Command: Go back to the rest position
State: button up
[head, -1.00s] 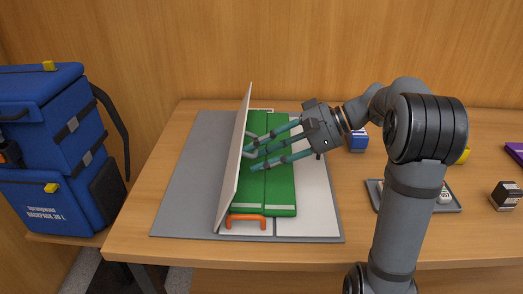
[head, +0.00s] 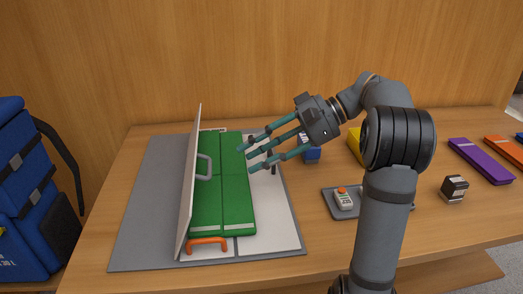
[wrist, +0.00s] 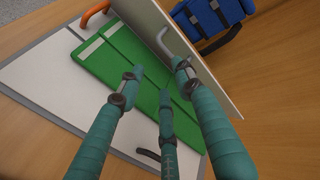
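My gripper (head: 250,156) is at the end of my arm, its three teal fingers spread apart and empty. It hangs above the right edge of a green folded item (head: 225,190). In the wrist view the fingers (wrist: 150,90) are spread over the green item (wrist: 115,62) with nothing between them. The green item lies flat on a white and grey board (head: 275,215). A white panel (head: 190,185) with a grey handle (head: 205,167) stands nearly upright along the green item's left side, clear of my fingers.
A blue backpack (head: 22,200) stands at the left. An orange handle (head: 207,243) sits at the board's front edge. Right of the board are a blue box (head: 312,153), a grey tray (head: 331,204) with a remote (head: 345,199), a black box (head: 454,187) and a purple item (head: 480,161).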

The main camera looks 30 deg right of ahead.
jog(key=shift+v, duration=0.8)
jog(key=x, duration=1.2)
jog(key=shift+r, duration=0.1)
jog(key=shift+r+p, duration=0.2)
jog(key=shift+p, duration=0.15)
jog(key=shift+a, duration=0.15)
